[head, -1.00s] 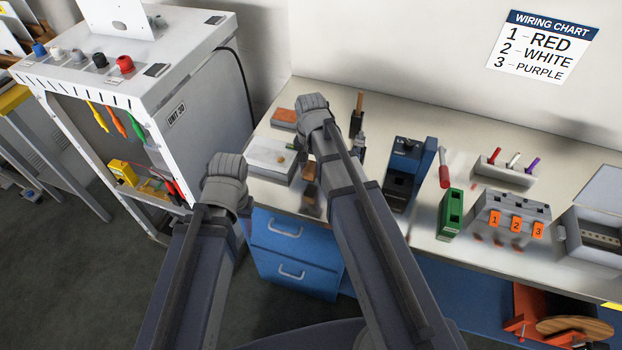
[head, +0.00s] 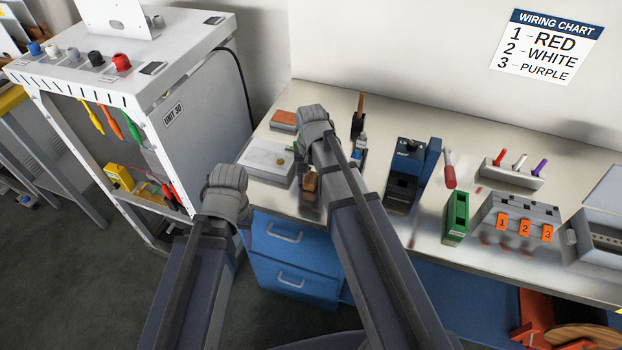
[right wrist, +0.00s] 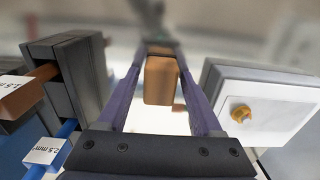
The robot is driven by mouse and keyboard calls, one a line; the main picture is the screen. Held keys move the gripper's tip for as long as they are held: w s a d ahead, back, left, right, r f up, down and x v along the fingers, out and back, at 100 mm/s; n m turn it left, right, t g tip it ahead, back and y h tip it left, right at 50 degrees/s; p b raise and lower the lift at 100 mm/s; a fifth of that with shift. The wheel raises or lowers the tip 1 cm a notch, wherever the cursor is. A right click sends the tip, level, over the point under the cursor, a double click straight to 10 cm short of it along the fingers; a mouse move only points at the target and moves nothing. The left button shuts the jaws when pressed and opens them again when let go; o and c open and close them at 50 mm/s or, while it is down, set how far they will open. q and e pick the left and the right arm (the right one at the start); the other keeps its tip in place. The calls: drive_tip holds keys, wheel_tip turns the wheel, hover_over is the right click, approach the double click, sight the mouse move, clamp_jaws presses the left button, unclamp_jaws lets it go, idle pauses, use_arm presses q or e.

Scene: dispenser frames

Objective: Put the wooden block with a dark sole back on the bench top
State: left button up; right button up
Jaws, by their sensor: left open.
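The wooden block (head: 310,182) is brown and shows just below my right gripper (head: 318,128) in the head view, over the left part of the bench top (head: 335,95). In the right wrist view the block (right wrist: 160,80) sits between the two finger ends of my right gripper (right wrist: 163,70), which is shut on it. I cannot make out its dark sole clearly, nor whether its underside touches the bench. My left gripper (head: 227,188) is beside the bench's left front corner, apart from the block; its fingers are hidden from the head camera.
A white plate with a brass knob (head: 266,162) lies left of the block. An orange-topped block (head: 283,120) is behind it. A dark holder with a wooden handle (head: 358,122) and a blue-and-black device (head: 408,170) stand to the right. A white cabinet (head: 190,120) stands left.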

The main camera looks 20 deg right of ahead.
sight(311, 177)
use_arm(q)
drive_tip(key=shift+r, duration=0.2)
use_arm(e)
drive_tip(key=shift+o, duration=0.3)
drive_tip(key=shift+r, duration=0.15)
wheel_tip(311, 177, up, 12)
drive_tip(key=p, duration=1.3)
use_arm(q)
wheel_tip(311, 177, up, 12)
drive_tip(key=shift+b, duration=0.35)
use_arm(e)
drive_tip(key=s+a+n+h, duration=0.1)
drive_tip(key=s+a+n, duration=0.9)
drive_tip(key=s, duration=0.4)
drive_tip(key=shift+s+a+n, duration=0.15)
drive_tip(key=shift+a+n, duration=0.1)
drive_tip(key=shift+n, duration=0.05)
